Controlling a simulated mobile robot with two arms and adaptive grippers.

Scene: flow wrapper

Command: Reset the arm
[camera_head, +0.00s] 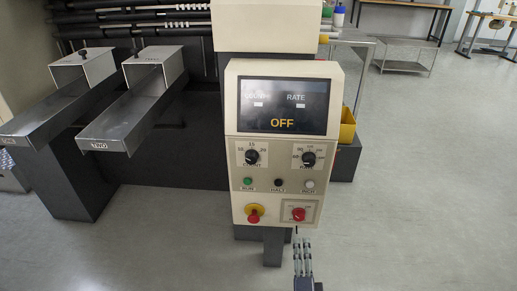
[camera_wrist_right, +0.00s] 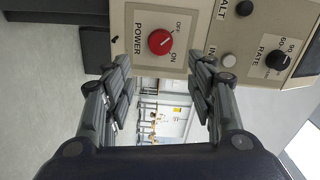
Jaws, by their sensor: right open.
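My right gripper (camera_head: 303,258) is at the lower edge of the control panel (camera_head: 277,181), just below the red power knob (camera_head: 299,214). In the right wrist view, my right gripper (camera_wrist_right: 162,78) is open with nothing between its fingers, and the red power knob (camera_wrist_right: 161,41) is beyond the gap, apart from the fingertips. The display (camera_head: 283,106) reads OFF. My left gripper is not in view.
The panel also bears a red and yellow button (camera_head: 254,215), a green button (camera_head: 248,182) and two black dials. Two metal chutes (camera_head: 124,113) stand at left, and a yellow bin (camera_head: 347,126) is at right. The floor (camera_head: 430,180) at right is clear.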

